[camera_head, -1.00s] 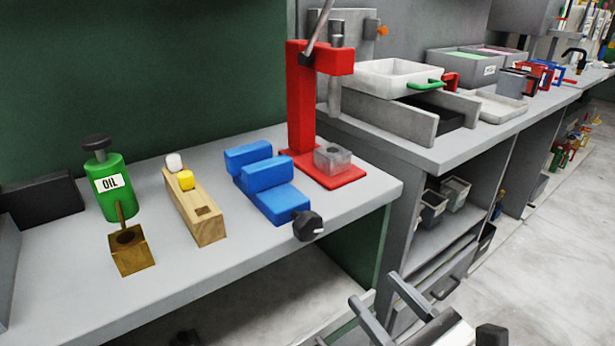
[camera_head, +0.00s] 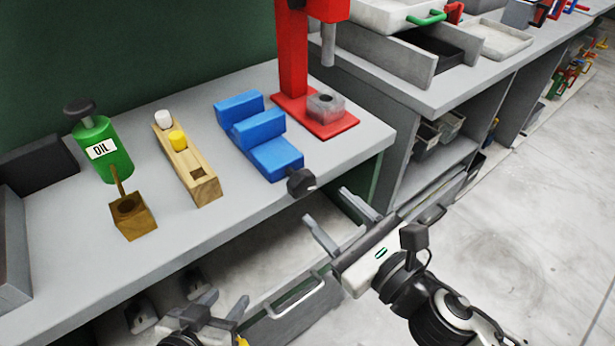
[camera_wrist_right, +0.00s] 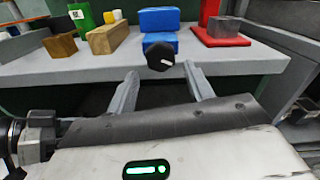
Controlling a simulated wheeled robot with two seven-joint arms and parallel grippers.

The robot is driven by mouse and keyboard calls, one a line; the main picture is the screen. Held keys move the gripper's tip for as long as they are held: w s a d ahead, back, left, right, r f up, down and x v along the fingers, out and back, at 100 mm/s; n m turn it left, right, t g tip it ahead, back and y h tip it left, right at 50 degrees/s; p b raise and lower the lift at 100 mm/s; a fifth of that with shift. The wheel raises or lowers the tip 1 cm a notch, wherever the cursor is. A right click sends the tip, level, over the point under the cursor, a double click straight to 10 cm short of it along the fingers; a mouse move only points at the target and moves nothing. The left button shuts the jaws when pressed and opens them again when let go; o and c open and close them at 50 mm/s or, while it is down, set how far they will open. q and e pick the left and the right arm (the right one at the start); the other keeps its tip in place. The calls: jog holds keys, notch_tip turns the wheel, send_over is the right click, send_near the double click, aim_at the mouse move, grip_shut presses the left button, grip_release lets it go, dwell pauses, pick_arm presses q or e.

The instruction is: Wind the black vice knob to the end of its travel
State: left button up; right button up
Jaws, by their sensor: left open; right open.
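The blue vice (camera_head: 258,139) lies on the grey bench near its front edge, with two raised blue jaws standing apart. Its black knob (camera_head: 301,181) sticks out past the bench's front edge. In the right wrist view the knob (camera_wrist_right: 160,58) shows a white mark and sits ahead of the fingers, between them in the picture. My right gripper (camera_head: 332,213) is open and empty, in front of and below the knob, apart from it. Its two fingers also show in the right wrist view (camera_wrist_right: 160,90). My left gripper (camera_head: 225,303) is open at the bottom, low before the bench.
Left of the vice stand a wooden block (camera_head: 188,168) with white and yellow pegs, a green oil can (camera_head: 103,150) and a brown block (camera_head: 132,217).

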aim_at(306, 187)
jog(key=x, duration=0.6)
jog(key=shift+w+a+p, duration=0.25)
jog(key=shift+p, duration=0.05)
